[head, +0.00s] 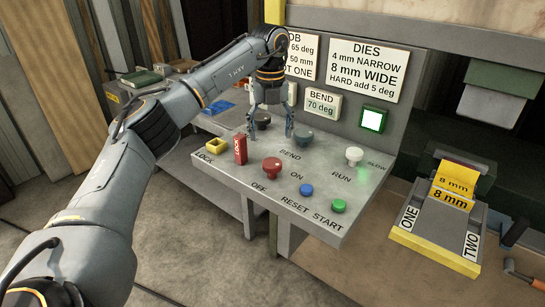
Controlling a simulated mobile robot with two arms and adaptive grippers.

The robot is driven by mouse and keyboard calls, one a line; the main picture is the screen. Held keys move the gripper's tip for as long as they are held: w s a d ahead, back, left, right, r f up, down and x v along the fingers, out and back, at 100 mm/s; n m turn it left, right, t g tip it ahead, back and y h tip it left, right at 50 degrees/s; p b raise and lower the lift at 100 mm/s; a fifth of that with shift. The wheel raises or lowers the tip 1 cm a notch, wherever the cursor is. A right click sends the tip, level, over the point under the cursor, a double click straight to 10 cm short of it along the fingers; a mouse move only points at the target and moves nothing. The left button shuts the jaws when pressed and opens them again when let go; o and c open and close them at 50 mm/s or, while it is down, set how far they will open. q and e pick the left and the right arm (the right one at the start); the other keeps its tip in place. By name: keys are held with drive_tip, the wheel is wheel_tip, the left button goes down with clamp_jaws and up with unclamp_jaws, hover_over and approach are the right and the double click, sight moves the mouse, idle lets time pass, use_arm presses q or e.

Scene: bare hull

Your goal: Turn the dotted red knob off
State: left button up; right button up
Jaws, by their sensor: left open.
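The red knob (271,167) stands on the sloped grey control panel (225,175), with ON printed to its right and OFF below it. Its dots and pointer are too small to make out, so I cannot tell its setting. My left gripper (271,134) is open and points down, its two fingers spread. My right gripper is out of view.
A dark knob (261,118) and a grey-green knob (303,136) are close to the fingers. A red block (240,150) and yellow square (216,146) sit left. A white knob (354,155), blue button (306,190) and green button (338,205) sit right. Space in front is clear.

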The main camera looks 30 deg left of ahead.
use_arm(q)
hover_over(272, 162)
wheel_tip(272, 162, down, 4)
drive_tip(key=shift+f+p, duration=0.2)
drive_tip(key=shift+p, duration=0.15)
wheel_tip(272, 162, down, 4)
drive_tip(key=shift+r+p, duration=0.1)
drive_tip(key=shift+p, duration=0.35)
drive_tip(key=shift+f, duration=0.75)
drive_tip(key=shift+c, duration=1)
drive_tip(key=c, duration=0.7)
drive_tip(key=shift+c, duration=1.4)
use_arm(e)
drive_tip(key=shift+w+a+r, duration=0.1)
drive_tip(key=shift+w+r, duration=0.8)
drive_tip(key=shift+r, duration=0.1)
